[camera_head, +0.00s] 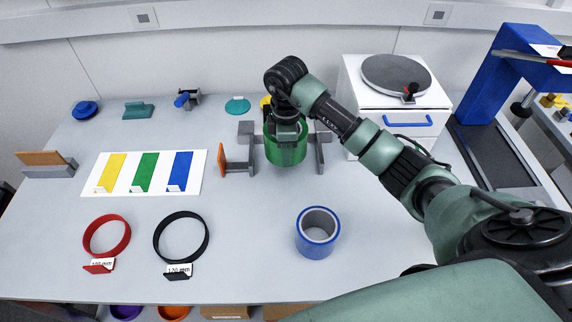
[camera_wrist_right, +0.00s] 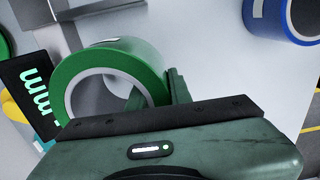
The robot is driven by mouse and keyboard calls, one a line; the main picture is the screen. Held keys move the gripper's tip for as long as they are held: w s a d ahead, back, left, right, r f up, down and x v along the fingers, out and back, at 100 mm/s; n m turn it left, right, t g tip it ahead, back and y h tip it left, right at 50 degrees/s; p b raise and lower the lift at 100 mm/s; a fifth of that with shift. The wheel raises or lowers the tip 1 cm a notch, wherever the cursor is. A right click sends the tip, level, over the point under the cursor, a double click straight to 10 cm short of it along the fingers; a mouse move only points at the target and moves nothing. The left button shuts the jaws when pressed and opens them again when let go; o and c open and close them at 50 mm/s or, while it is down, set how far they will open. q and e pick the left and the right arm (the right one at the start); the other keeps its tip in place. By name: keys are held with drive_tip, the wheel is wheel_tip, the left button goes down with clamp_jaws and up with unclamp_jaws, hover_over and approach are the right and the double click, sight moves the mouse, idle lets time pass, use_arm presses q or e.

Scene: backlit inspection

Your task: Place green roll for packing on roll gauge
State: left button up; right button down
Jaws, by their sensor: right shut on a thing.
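The green roll (camera_head: 286,156) is in my right gripper (camera_head: 286,130), whose fingers are partly hidden by the roll. In the head view the roll overlaps the middle of a grey frame with uprights (camera_head: 319,152), which looks like the roll gauge. An orange plate (camera_head: 222,161) stands at its left end. I cannot tell whether the roll touches the frame. In the right wrist view the green roll (camera_wrist_right: 150,62) shows its open white core, with a finger (camera_wrist_right: 178,88) at its wall. My left gripper is not in view.
A blue roll (camera_head: 314,247) stands at the front. Red (camera_head: 107,236) and black (camera_head: 181,238) rings with labels lie at front left. A white card (camera_head: 196,184) bears yellow, green and blue strips. A white box (camera_head: 395,105) with a round plate stands at back right.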

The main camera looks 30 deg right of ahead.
wheel_tip(320, 180, down, 5)
drive_tip(key=shift+f+p, duration=0.1)
drive_tip(key=shift+p, duration=0.4)
drive_tip(key=shift+f, duration=0.2)
drive_tip(key=shift+f, duration=0.1)
drive_tip(key=c, duration=1.3)
unclamp_jaws()
drive_tip(key=shift+f, duration=0.1)
